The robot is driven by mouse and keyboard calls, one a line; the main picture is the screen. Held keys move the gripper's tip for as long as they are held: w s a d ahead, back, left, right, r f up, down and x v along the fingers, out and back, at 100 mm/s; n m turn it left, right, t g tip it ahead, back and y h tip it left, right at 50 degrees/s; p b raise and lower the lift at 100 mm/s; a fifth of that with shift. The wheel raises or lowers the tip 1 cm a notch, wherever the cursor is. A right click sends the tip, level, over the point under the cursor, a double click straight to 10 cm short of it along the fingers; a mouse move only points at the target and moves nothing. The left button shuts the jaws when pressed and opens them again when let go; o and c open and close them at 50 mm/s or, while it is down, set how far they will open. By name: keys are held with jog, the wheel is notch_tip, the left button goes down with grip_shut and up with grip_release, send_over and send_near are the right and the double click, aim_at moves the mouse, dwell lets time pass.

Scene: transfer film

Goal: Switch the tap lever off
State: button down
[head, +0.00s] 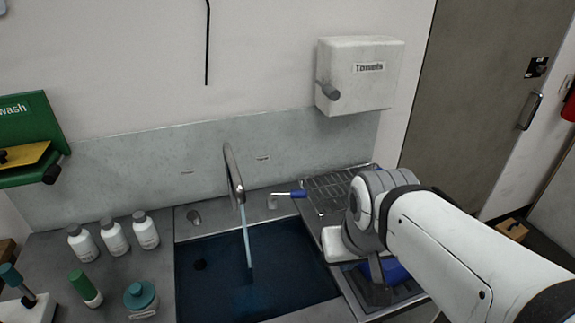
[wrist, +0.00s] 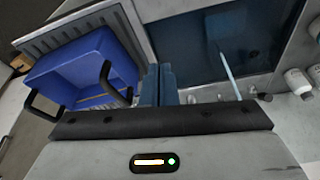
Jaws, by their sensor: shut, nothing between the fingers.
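The tap (head: 235,178) is a curved metal spout behind the sink (head: 215,285). A stream of water (head: 247,238) runs from it, also seen in the wrist view (wrist: 229,72). The tap lever (head: 299,194), with a blue grip, points right from its small metal base at the sink's back edge. I cannot make the lever out clearly in the wrist view. My gripper (wrist: 158,72) is shut and empty, beside the sink. In the head view my wrist is right of and nearer than the lever, apart from it.
A blue bin (wrist: 85,65) with black handles is beside my fingers. A wire rack (head: 340,190) lies behind my wrist. White bottles (head: 114,236) stand left of the sink. A towel dispenser (head: 358,75) hangs above.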

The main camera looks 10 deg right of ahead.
jog(key=w+a+r+m+b, duration=0.1)
jog(key=w+r+b, duration=0.15)
jog(key=w, duration=2.05)
jog(key=w+f+m+b, duration=0.1)
jog(key=w+f, duration=0.3)
jog(key=w, duration=0.6)
jog(key=w+f+m+h+b, duration=0.1)
jog(key=w+f, duration=0.3)
jog(key=w, duration=0.6)
jog(key=shift+f, duration=0.25)
